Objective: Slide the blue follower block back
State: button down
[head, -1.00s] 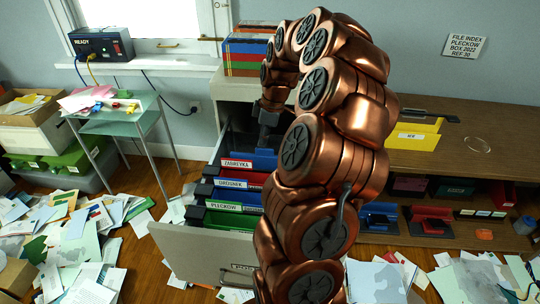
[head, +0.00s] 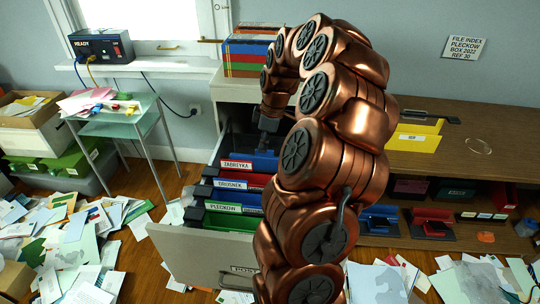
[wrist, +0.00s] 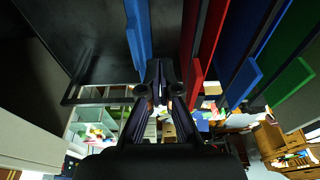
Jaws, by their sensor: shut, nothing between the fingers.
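The blue follower block (head: 265,161) stands in the rear part of the open file drawer (head: 190,250), behind the front folders. In the wrist view it is the blue plate (wrist: 138,35) at upper centre-left. My gripper (head: 268,143) reaches down into the drawer right at the block. In the wrist view my gripper (wrist: 163,92) has its fingers shut and empty, close beside the blue plate's end. I cannot tell whether they touch it. My arm hides part of the drawer's right side.
Red, blue and green labelled folders, such as the green one (head: 228,221), stand in front of the block. A wooden cabinet (head: 470,150) is at right. A glass side table (head: 120,122) is at left. Papers (head: 70,250) litter the floor.

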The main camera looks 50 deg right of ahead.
aim_at(264, 158)
jog(key=shift+f, duration=0.15)
dwell(0.5)
jog(key=shift+f+b, duration=1.7)
jog(key=shift+f, duration=0.9)
jog(key=shift+w+d, duration=0.7)
jog(key=shift+d, duration=0.35)
jog(key=shift+w+d, duration=0.2)
jog(key=shift+d, duration=0.1)
jog(key=shift+w+d+p, duration=0.35)
jog(key=shift+w+d, duration=0.45)
jog(key=shift+d, duration=0.3)
jog(key=shift+w+d+p, duration=0.3)
jog(key=shift+w+d, duration=0.45)
jog(key=shift+d, duration=0.3)
jog(key=shift+s+a, duration=0.1)
jog(key=shift+s+a+b, duration=0.3)
jog(key=shift+a+b, duration=0.05)
jog(key=shift+b, duration=0.2)
jog(key=shift+r, duration=0.2)
